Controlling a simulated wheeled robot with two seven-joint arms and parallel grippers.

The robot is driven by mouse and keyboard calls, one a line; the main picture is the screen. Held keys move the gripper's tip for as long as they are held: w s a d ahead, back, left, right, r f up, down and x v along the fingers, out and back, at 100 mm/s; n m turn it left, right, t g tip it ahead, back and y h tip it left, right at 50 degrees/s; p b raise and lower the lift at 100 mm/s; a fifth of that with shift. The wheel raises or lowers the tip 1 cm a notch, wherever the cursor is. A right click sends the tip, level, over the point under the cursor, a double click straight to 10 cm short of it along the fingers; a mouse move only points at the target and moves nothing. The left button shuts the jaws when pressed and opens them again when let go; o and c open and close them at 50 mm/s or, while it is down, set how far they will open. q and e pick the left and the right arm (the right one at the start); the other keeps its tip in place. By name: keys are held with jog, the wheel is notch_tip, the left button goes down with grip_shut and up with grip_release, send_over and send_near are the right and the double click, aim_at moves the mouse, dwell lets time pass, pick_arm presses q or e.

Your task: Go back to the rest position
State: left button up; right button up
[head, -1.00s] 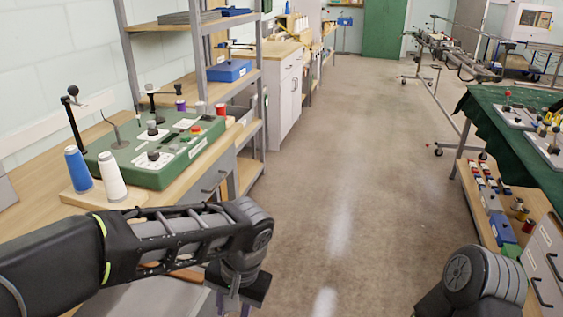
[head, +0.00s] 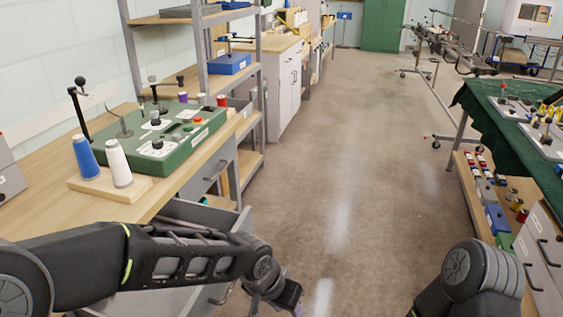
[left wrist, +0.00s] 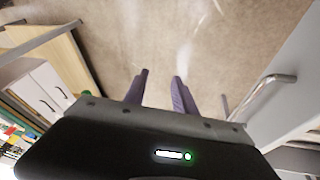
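My left arm comes in from the left in the head view, over an open grey drawer below the wooden bench. My left gripper (head: 290,302) hangs over the floor right of the drawer, partly cut off by the bottom edge. In the left wrist view its two purple fingers (left wrist: 161,77) are apart with bare floor between them, so it is open and empty. Of my right arm only a rounded dark link shows at the lower right of the head view. My right gripper is out of view.
The wooden bench (head: 58,208) carries a green control box (head: 178,150), a blue cone (head: 85,157) and a white cone (head: 118,163). A drawer handle (left wrist: 262,90) is close in the left wrist view. A green-covered table (head: 483,107) stands right. The aisle floor (head: 335,150) is clear.

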pick_arm(q)
jog(key=s+a+f+n+h+p, duration=0.1)
jog(key=s+f+n+h+p, duration=0.2)
jog(key=f, duration=1)
jog(key=s+a+f+n+g+y, duration=0.1)
jog(key=s+a+f+n, duration=0.1)
jog(key=s+f, duration=0.3)
jog(key=s+a+f+n+y+p, duration=0.1)
jog(key=s+a+f+n, duration=0.1)
jog(key=s+a+f, duration=0.3)
jog(key=s, duration=0.4)
jog(key=shift+s+a+g, duration=0.25)
jog(key=shift+s+g, duration=0.1)
jog(key=shift+g, duration=0.05)
jog(key=shift+f, duration=0.1)
